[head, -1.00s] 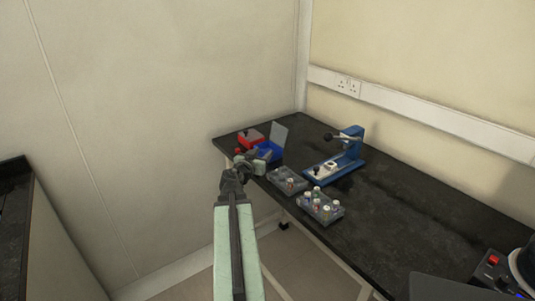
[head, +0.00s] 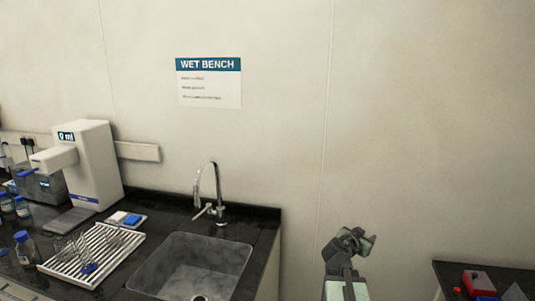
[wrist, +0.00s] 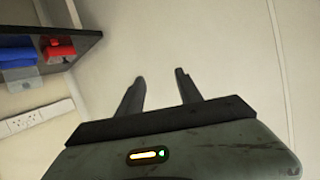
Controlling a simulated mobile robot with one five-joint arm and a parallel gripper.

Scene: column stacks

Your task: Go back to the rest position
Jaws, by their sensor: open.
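My gripper (head: 352,238) is raised in front of the bare wall, in the gap between the wet bench and the dark bench at the right. In the wrist view my gripper (wrist: 160,92) has its two dark fingers apart, with nothing between them. Only wall shows beyond the fingertips.
At left, the wet bench (head: 262,213) carries a sink (head: 190,265), a tap (head: 210,190), a drying rack (head: 92,255), a white dispenser (head: 88,165) and several bottles. At right, the dark bench (head: 510,275) has a red box (head: 478,283). The space between benches is clear.

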